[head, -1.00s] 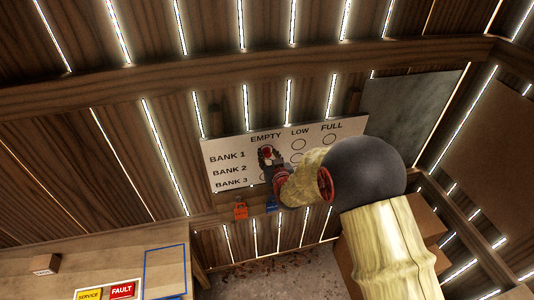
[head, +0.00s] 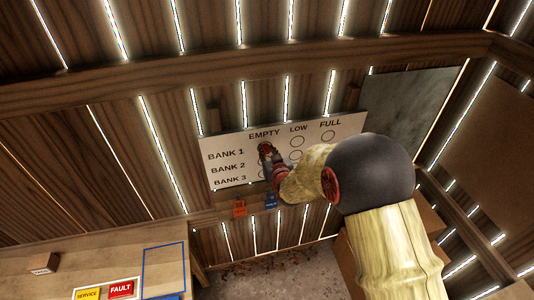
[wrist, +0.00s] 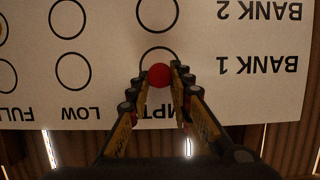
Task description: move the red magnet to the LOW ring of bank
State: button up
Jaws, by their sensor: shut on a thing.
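The red magnet (wrist: 159,75) is a small red ball between my fingertips in the wrist view. My gripper (wrist: 160,80) is shut on it at the lower edge of the BANK 1 EMPTY ring (wrist: 141,56); I cannot tell whether the magnet touches the board. The board (head: 230,144) is white with rows BANK 1, 2 and 3 and columns EMPTY, LOW and FULL. The wrist view shows it upside down. The BANK 1 LOW ring (wrist: 72,72) is empty, left of the magnet there. In the head view my gripper (head: 265,150) covers part of the EMPTY column.
An orange tag (head: 239,208) and a blue tag (head: 270,201) hang below the board. Posts stick out above it. A grey panel (head: 413,110) is on the wall to the right. A bench with FAULT (head: 121,289) and SERVICE (head: 88,294) signs stands lower left.

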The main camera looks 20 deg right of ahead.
notch_tip(320, 180, up, 6)
jog(key=shift+r+b, duration=0.25)
jog(key=shift+b, duration=0.25)
jog(key=s+b, duration=0.2)
jog(key=s, duration=1.7)
jog(key=shift+s+f, duration=0.2)
jog(key=shift+s, duration=0.05)
jog(key=shift+f+b, duration=0.1)
jog(key=shift+b, duration=0.5)
jog(key=shift+d, duration=0.15)
jog(key=d+f+b, duration=0.4)
jog(key=d+f, duration=0.3)
jog(key=d, duration=0.6)
jog(key=shift+w, duration=0.15)
dwell(0.4)
jog(key=shift+w+b, duration=2.65)
jog(key=shift+w, duration=6.55)
